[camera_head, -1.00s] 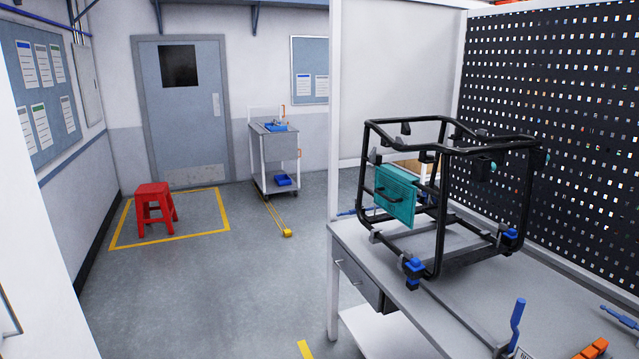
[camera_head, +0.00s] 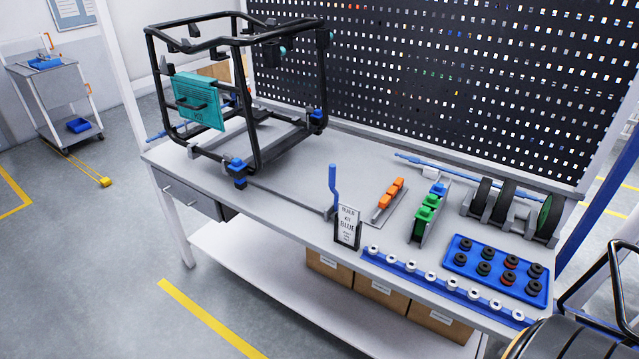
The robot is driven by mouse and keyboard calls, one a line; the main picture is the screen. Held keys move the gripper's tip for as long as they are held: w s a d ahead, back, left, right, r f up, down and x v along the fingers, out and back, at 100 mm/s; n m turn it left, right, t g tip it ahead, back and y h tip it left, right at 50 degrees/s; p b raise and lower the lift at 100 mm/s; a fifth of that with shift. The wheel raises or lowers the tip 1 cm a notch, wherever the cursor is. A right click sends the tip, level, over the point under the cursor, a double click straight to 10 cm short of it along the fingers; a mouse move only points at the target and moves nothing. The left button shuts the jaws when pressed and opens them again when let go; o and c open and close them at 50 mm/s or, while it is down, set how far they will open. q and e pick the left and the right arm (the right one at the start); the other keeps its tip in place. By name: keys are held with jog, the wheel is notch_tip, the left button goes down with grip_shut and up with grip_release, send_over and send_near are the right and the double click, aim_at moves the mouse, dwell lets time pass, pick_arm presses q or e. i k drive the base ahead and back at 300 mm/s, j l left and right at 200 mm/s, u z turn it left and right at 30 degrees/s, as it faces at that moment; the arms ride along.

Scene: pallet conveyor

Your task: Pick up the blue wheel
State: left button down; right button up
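No wheel that is clearly blue shows. A grey rack (camera_head: 515,225) at the right end of the workbench (camera_head: 285,200) holds wheels standing upright. Two black wheels, the left one (camera_head: 481,196) and the middle one (camera_head: 503,201), show mostly their dark treads. The right wheel (camera_head: 549,216) has a green face. The hub colours of the two left wheels are hidden. Neither of my grippers is in view.
A black tubular frame (camera_head: 256,120) with a teal box (camera_head: 198,101) stands on the bench's left.

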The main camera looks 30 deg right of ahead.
aim_at(485, 186)
jog(key=k+l+z, duration=0.1)
jog(key=z, duration=1.45)
jog(key=i+l+z, duration=0.1)
jog(key=l, duration=0.3)
jog(key=i+l+z, duration=0.1)
jog(key=l, duration=0.3)
jog(key=i+j+u, duration=0.2)
jog(key=j, duration=0.45)
jog(key=i+j+u, duration=0.2)
jog(key=j, duration=0.4)
jog(key=i+j+u, duration=0.2)
jog(key=i+j, duration=0.15)
jog(key=j, duration=0.2)
jog(key=i+j+u, duration=0.2)
jog(key=i+j, duration=0.15)
jog(key=j, duration=0.2)
jog(key=i+j+u, duration=0.2)
jog(key=i+j, duration=0.15)
jog(key=k+l+u, duration=0.25)
jog(key=k+l, duration=0.2)
jog(key=l, duration=0.2)
jog(key=k+l+u, duration=0.25)
jog(key=k+l, duration=0.25)
jog(key=l, duration=0.1)
